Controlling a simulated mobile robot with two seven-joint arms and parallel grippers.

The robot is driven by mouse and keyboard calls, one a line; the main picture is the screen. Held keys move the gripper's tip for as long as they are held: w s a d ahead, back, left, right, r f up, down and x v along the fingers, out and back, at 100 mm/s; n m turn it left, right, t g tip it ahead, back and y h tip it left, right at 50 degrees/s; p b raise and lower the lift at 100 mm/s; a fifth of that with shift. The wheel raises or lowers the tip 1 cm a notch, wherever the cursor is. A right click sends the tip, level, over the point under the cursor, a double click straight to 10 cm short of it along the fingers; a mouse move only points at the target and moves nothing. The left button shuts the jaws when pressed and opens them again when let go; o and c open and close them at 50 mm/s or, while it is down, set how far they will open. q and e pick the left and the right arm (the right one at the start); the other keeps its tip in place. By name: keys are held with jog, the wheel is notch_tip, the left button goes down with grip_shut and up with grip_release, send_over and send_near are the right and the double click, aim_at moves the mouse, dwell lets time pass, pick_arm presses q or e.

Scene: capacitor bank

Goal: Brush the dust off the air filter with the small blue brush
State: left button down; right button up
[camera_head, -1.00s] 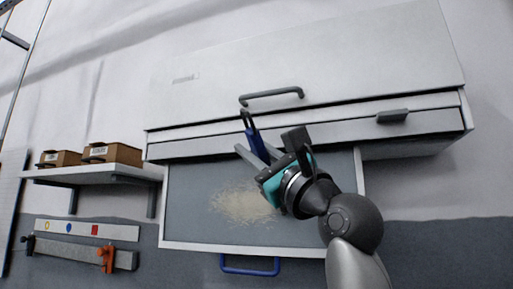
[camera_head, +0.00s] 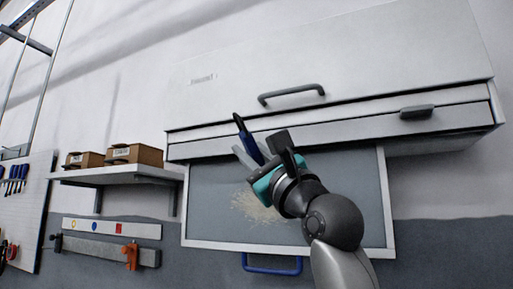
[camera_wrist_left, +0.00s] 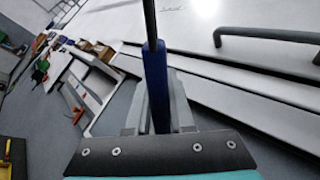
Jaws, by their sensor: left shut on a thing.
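The air filter (camera_head: 208,205) is a grey panel in a white frame with a blue handle (camera_head: 272,265) at its lower edge, below the cabinet. A pale beige dust patch (camera_head: 256,207) lies at its middle, partly hidden by my arm. My left gripper (camera_head: 252,152) is shut on the blue brush (camera_head: 244,135), in front of the filter's upper edge. The brush's blue handle (camera_wrist_left: 156,85) stands between the fingers in the left wrist view, with a thin dark rod above it. I cannot make out bristles. My right gripper is not in view.
The white cabinet (camera_head: 370,75) with a grey handle (camera_head: 291,95) overhangs the filter. A shelf (camera_head: 120,175) with brown boxes (camera_head: 134,153) stands at left. Below it is a rail (camera_head: 108,250) with an orange clamp (camera_head: 131,256). Tools hang on a pegboard (camera_head: 35,210).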

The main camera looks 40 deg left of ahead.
pick_arm(q)
jog(key=shift+a, duration=0.45)
jog(key=shift+s+a+f, duration=0.1)
jog(key=shift+s+a, duration=0.1)
jog(key=shift+a, duration=0.6)
jog(key=shift+s+a+f, duration=0.1)
jog(key=shift+s+a, duration=0.1)
jog(key=shift+a, duration=0.55)
jog(key=a, duration=0.1)
jog(key=a+p, duration=0.1)
jog(key=a, duration=0.1)
jog(key=shift+s+r, duration=0.1)
jog(key=shift+s, duration=0.2)
jog(key=shift+a, duration=0.1)
jog(key=shift+s+a, duration=0.2)
jog(key=shift+a, duration=0.55)
jog(key=shift+s+a, duration=0.2)
jog(key=shift+a, duration=0.55)
